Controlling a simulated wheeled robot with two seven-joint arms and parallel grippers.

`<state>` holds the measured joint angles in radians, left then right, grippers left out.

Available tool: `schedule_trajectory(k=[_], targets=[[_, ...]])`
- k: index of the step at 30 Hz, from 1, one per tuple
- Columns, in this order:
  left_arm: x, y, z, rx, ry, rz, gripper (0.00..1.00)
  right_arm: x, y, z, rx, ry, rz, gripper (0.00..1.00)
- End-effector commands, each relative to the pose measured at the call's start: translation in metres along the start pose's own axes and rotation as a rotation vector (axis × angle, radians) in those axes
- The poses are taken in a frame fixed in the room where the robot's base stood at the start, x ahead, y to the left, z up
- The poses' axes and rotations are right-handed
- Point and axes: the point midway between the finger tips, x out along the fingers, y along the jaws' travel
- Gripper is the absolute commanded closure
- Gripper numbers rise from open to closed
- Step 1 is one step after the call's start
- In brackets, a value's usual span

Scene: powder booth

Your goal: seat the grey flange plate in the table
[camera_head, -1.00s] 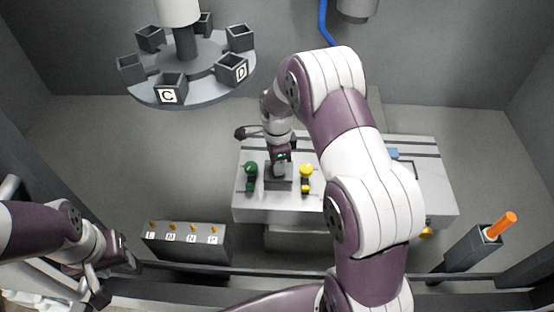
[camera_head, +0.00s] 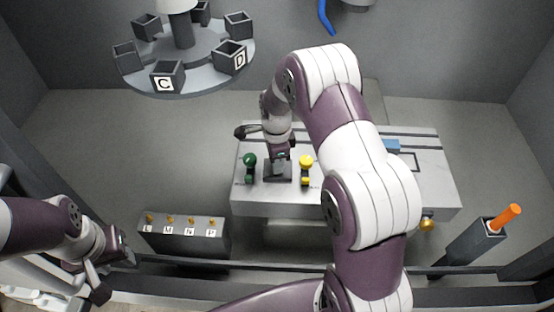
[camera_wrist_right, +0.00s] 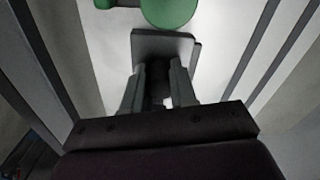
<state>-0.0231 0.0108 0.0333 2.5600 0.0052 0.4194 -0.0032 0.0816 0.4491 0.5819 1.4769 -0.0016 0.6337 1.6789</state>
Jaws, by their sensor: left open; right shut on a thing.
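The grey flange plate (camera_head: 279,174) is in the head view between a green knob (camera_head: 250,161) and a yellow knob (camera_head: 306,162) on the light grey table (camera_head: 285,197). In the right wrist view the plate (camera_wrist_right: 165,42) shows past the fingertips, with the green knob (camera_wrist_right: 168,8) just beyond it. My right gripper (camera_wrist_right: 160,85) is shut on the flange plate, apparently by a dark post in its middle. I cannot tell whether the plate touches the table or is seated. My left gripper (camera_head: 112,272) is open and empty at lower left, away from the table.
A lettered block with several small knobs (camera_head: 183,236) stands left of the table. A carousel of open boxes (camera_head: 185,75) is at upper left. A holder with an orange rod (camera_head: 503,219) stands at right. My right arm hides part of the table.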

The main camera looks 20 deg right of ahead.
Motion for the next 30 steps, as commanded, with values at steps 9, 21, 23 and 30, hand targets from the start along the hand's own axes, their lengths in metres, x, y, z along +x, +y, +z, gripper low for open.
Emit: schedule_trajectory(k=[9,21,23,30], targets=[[0.000,0.000,0.000,0.000,0.000,0.000,0.57,-0.001,-0.001,0.000,0.000,0.000,-0.001,1.00],[0.000,0.000,0.000,0.000,0.000,0.000,0.57,0.000,0.000,0.000,0.000,0.000,0.001,0.44],[0.001,0.000,0.000,0.000,0.000,0.000,0.57,-0.001,0.000,0.000,0.000,0.000,0.000,0.44],[0.014,0.000,0.002,0.000,0.000,0.000,0.57,-0.046,-0.001,0.000,0.000,-0.001,-0.007,0.44]])
